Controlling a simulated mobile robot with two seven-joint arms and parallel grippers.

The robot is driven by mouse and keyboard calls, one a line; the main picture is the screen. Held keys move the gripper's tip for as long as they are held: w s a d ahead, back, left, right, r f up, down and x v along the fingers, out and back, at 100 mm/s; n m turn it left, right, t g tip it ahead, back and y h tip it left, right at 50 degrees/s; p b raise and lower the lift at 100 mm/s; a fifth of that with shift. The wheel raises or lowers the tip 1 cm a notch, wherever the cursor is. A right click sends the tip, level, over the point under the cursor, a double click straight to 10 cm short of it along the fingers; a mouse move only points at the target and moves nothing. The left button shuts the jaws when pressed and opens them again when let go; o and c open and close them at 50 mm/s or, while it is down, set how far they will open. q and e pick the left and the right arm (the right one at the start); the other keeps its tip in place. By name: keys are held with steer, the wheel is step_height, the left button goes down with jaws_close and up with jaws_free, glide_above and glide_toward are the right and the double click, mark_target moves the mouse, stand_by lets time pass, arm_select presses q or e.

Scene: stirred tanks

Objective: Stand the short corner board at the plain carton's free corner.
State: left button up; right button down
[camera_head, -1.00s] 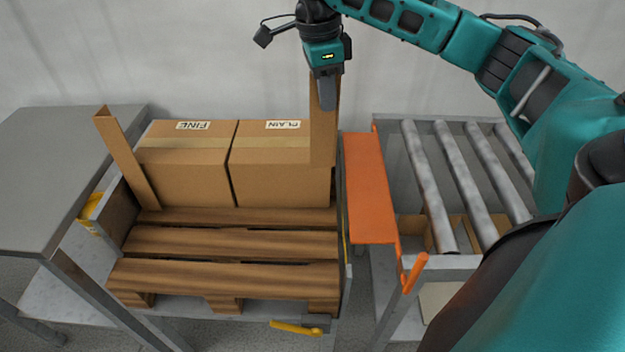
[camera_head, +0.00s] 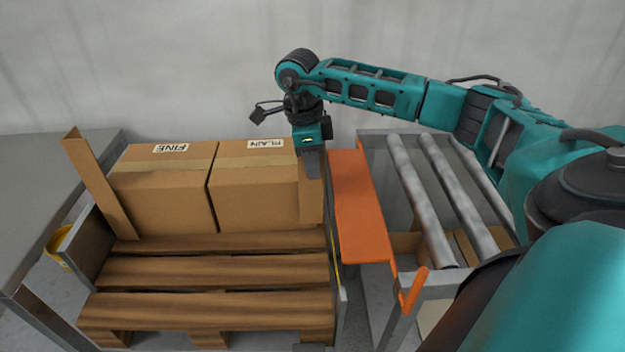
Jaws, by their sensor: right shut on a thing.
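The plain carton (camera_head: 256,190), labelled PLAIN, stands at the back right of the wooden pallet (camera_head: 215,270). The carton labelled FINE (camera_head: 160,195) stands to its left. My right gripper (camera_head: 313,172) points down at the plain carton's right front corner, shut on the short corner board (camera_head: 311,203). That board is upright against or just in front of the corner; I cannot tell whether it touches the carton or the pallet. A taller corner board (camera_head: 98,185) leans slightly at the FINE carton's left front corner. My left gripper is not in view.
An orange plate (camera_head: 358,208) with an orange handle (camera_head: 413,290) lies close right of the pallet, beside a roller conveyor (camera_head: 422,195). A grey table (camera_head: 40,190) stands at the left. The pallet's front slats are bare.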

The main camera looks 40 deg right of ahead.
mark_target(313, 181)
step_height(313, 181, down, 4)
steer(key=shift+f+b, duration=0.25)
steer(key=shift+b, duration=0.15)
steer(key=shift+r, duration=0.1)
steer(key=c, duration=1.7)
jaws_free()
steer(key=shift+f, duration=0.2)
steer(key=shift+o, duration=1)
